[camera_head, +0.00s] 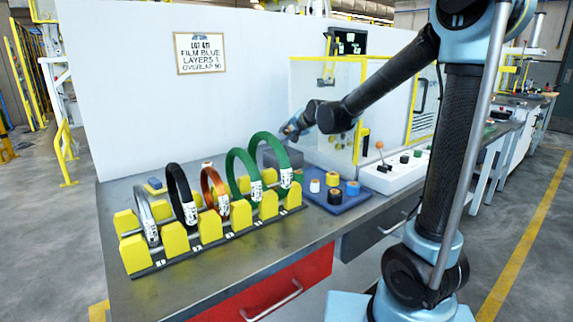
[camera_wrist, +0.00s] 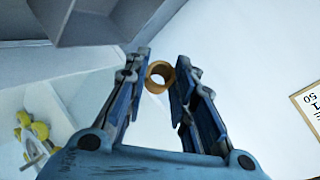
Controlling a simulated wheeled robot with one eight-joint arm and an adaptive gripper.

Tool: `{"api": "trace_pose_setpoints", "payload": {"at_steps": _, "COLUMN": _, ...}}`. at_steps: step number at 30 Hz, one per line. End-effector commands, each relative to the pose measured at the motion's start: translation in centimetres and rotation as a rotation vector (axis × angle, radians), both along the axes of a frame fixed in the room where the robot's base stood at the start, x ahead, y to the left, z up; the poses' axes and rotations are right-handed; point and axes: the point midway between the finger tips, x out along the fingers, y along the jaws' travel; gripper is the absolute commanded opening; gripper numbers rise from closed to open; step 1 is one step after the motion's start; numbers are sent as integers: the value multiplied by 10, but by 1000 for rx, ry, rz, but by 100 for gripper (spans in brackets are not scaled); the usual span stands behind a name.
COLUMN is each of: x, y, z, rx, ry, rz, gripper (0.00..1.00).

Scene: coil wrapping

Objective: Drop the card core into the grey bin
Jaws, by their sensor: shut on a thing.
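The card core is a short brown tube (camera_wrist: 150,83) between my fingertips in the wrist view, with its open end facing the camera. My gripper (camera_wrist: 159,80) is shut on it, one blue finger on each side. In the head view my gripper (camera_head: 289,131) is small, raised above the back of the bench near the white panel; the core cannot be made out there. The grey bin (camera_head: 268,157) stands at the back of the bench, partly hidden behind the green coils. In the wrist view a grey box shape that looks like the bin (camera_wrist: 95,34) is at the upper left, apart from the core.
A rack with yellow holders (camera_head: 209,227) carries several coils in front of the bin. A blue tray (camera_head: 345,206) with tape rolls lies to the right. A clear yellow-framed guard (camera_head: 327,90) stands behind. A sign (camera_head: 200,53) hangs on the white panel.

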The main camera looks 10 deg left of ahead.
Motion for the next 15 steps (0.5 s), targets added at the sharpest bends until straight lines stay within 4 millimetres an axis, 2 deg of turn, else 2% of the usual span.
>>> {"api": "trace_pose_setpoints", "payload": {"at_steps": 6, "x": -2, "y": 5, "z": -20, "rx": -1, "ry": 0, "rz": 7, "gripper": 0}}
{"api": "trace_pose_setpoints", "payload": {"at_steps": 15, "x": -3, "y": 5, "z": -29, "rx": -1, "ry": 0, "rz": 7, "gripper": 0}}
